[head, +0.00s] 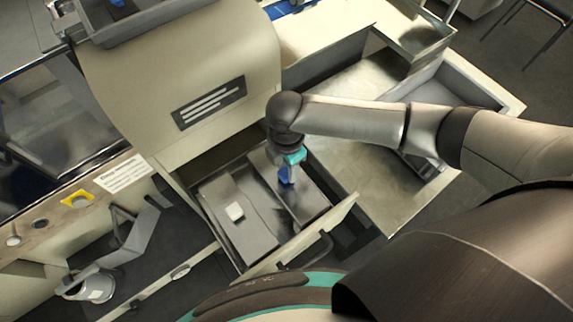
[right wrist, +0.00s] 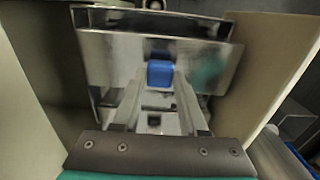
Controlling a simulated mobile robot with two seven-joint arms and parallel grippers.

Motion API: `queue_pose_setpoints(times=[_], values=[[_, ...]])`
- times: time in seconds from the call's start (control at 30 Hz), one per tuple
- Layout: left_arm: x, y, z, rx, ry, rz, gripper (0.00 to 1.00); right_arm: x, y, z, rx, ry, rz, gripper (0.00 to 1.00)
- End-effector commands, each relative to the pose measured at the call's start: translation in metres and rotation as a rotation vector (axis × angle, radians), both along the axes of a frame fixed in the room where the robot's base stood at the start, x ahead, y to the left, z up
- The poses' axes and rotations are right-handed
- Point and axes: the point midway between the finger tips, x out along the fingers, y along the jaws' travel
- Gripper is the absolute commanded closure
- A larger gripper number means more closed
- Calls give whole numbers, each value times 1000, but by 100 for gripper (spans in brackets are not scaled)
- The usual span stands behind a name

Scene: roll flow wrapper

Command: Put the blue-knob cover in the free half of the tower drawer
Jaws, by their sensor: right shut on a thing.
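The tower drawer (head: 347,207) stands pulled out in the head view. A dark cover with a white knob (head: 234,212) lies in its left half. The blue-knob cover (head: 312,203) is at the right half, inside or just above it; I cannot tell if it touches the bottom. My right gripper (head: 288,170) points down and is shut on the blue knob (head: 286,175). In the right wrist view the blue knob (right wrist: 160,73) sits between the fingertips, with the shiny cover (right wrist: 112,62) around it. My left gripper is not in view.
The beige tower (head: 225,60) with a slotted vent rises behind the drawer. A metal table (head: 350,170) with a grey tray (head: 460,88) is on the right. The drawer handle (head: 322,245) sticks out at the front.

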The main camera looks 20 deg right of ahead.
Motion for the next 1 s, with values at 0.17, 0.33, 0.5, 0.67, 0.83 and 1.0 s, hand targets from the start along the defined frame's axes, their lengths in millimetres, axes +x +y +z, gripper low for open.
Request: queue_pose_setpoints(times=[0.17,0.33,0.5,0.67,0.83,1.0], values=[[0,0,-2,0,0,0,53,1,1,-3,2,-2,0,100],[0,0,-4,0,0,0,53,1,1,-6,2,-2,1,100],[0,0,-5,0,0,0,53,1,1,-9,2,-2,1,100],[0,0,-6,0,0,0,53,1,1,-12,2,-2,1,100],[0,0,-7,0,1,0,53,1,1,-13,2,-2,1,49],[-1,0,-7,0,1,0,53,0,0,-13,2,-2,1,30]])
